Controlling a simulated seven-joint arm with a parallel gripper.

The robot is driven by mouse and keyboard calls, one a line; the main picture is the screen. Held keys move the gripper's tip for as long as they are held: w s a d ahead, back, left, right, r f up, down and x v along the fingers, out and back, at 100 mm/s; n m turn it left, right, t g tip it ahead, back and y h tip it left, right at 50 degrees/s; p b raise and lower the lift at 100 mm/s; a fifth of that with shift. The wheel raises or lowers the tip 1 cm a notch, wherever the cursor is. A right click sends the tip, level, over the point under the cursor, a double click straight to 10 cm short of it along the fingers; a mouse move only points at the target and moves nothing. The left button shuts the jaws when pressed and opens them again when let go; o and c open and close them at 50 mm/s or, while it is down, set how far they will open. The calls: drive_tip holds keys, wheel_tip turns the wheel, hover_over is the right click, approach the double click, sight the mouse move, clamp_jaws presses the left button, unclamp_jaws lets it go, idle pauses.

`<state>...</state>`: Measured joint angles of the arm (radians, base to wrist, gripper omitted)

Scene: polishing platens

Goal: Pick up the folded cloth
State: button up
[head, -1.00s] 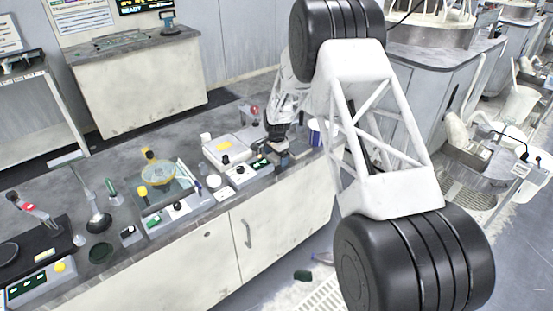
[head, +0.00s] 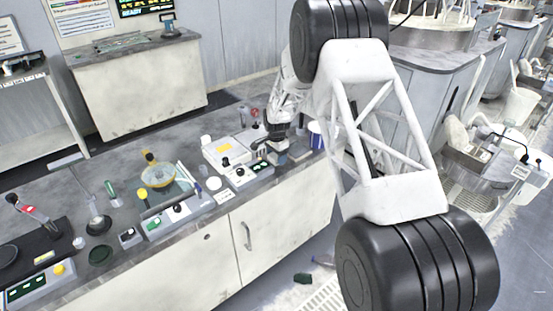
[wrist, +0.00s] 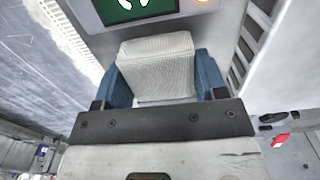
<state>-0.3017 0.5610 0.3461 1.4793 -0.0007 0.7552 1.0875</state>
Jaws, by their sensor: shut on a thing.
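The folded cloth (wrist: 158,62) is pale, ribbed and white in the wrist view, lying between the two fingers. Blue pieces flank it on both sides; I cannot tell whether they are finger pads or part of something else. My gripper (wrist: 161,80) is shut on the cloth, and its dark palm plate hides the near edge. In the head view my gripper (head: 276,154) is low over the bench near its front edge, with a small blue-grey patch just below it. The cloth is too small and covered there to make out clearly.
A yellow bowl (head: 157,176) is farther left. A green item (head: 302,278) lies on the floor.

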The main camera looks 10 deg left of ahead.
wheel_tip(320, 180, up, 2)
drive_tip(key=shift+r, duration=0.25)
drive_tip(key=s+d, duration=0.2)
drive_tip(key=s, duration=0.5)
drive_tip(key=s+d+r, duration=0.1)
drive_tip(key=s+d, duration=0.1)
drive_tip(key=s, duration=0.6)
drive_tip(key=shift+s+d, duration=0.15)
drive_tip(key=shift+d, duration=0.15)
